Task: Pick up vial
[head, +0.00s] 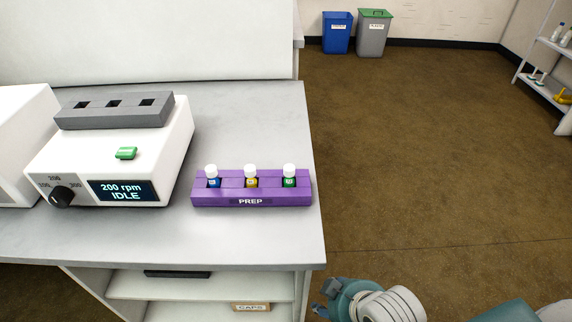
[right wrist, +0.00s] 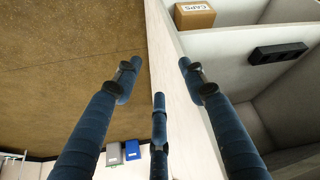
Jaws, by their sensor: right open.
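Three white-capped vials stand upright in a purple rack (head: 225,199) labelled PREP, near the right edge of the bench: a blue one (head: 213,179), a yellow one (head: 251,180) and a green one (head: 289,180). My right gripper (head: 325,300) is at the bottom of the head view, beside the bench's right side and below its top. In the right wrist view my right gripper (right wrist: 158,85) has its blue fingers spread, with nothing between them. No vial shows in the right wrist view. My left gripper is not in view.
A white device (head: 125,185) reading 200 rpm IDLE, with a grey slotted block (head: 115,111), stands left of the rack. Shelves under the bench hold a CAPS box (head: 251,307). Blue (head: 337,32) and grey (head: 373,35) bins stand far back. The floor right of the bench is clear.

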